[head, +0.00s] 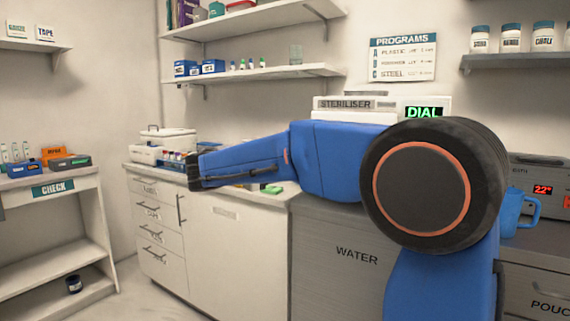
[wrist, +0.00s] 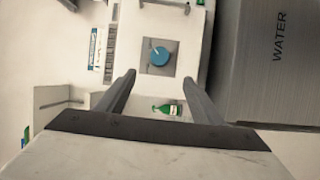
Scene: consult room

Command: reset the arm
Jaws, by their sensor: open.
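My arm is blue and reaches leftward across the head view, over the counter (head: 230,195). My gripper (head: 193,172) is its dark end at the left. In the wrist view my gripper (wrist: 160,79) shows two dark fingers spread apart, with nothing held between them. Beyond the fingers are a round blue knob (wrist: 160,56) on a grey plate and a small green bottle (wrist: 167,109). My arm hides part of the counter and wall in the head view.
A white steriliser (head: 340,104) with a green DIAL display stands behind my arm. A blue mug (head: 520,212) is at the right. A white box (head: 168,140) stands on the counter at the left. Shelves (head: 270,75) hang above. A CHECK stand (head: 55,185) is at far left.

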